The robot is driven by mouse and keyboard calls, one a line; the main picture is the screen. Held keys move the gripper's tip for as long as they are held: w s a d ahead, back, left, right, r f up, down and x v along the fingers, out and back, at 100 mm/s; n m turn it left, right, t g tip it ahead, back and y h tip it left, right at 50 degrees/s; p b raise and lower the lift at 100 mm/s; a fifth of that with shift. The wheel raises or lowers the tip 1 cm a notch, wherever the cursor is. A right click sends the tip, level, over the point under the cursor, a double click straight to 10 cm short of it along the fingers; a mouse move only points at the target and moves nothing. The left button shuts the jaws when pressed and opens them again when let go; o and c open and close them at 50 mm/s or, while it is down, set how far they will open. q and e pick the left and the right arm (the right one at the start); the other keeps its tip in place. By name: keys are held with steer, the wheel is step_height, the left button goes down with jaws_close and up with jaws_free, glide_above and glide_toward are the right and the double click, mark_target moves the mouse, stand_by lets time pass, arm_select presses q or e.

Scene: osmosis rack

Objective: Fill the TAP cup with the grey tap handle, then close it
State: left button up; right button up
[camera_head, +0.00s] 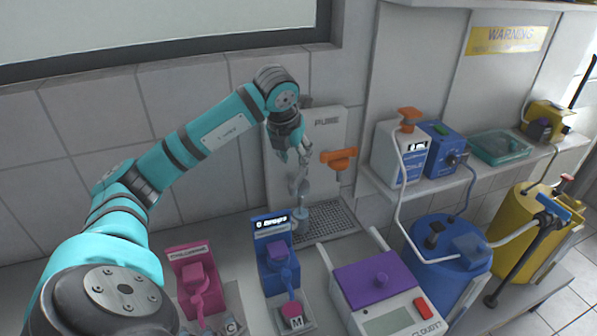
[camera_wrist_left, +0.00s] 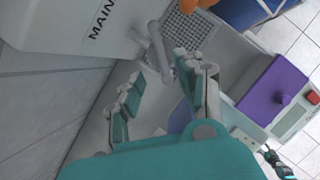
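My left gripper (camera_head: 303,155) is in front of the white tap panel (camera_head: 327,190), left of the orange handle (camera_head: 338,158) under the word PURE. In the left wrist view its fingers (camera_wrist_left: 160,85) are spread apart with nothing between their tips. A grey tap part (camera_wrist_left: 157,48) stands out of the panel beside the word MAIN, just beyond the fingers; I cannot tell whether they touch. In the head view the gripper partly covers the grey tap (camera_head: 301,186). A small bluish see-through cup (camera_head: 302,214) appears below it; its fill is unclear. My right gripper does not show clearly.
A metal grate (camera_head: 335,219) lies below the taps. Pink (camera_head: 193,280) and blue (camera_head: 275,255) dispensers stand in front, beside a purple-lidded device (camera_head: 373,278). Blue (camera_head: 447,250) and yellow (camera_head: 526,226) tanks stand at the right, below a shelf with instruments.

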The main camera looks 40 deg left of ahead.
mark_target(299, 176)
arm_select(q)
steer(key=p+x, duration=0.1)
steer(key=x, duration=0.6)
steer(key=shift+w+f+p, duration=0.2)
steer(key=shift+p, duration=0.15)
steer(key=shift+w+a+f, duration=0.1)
steer(key=shift+w+f, duration=0.1)
steer(key=shift+f, duration=0.3)
jaws_close()
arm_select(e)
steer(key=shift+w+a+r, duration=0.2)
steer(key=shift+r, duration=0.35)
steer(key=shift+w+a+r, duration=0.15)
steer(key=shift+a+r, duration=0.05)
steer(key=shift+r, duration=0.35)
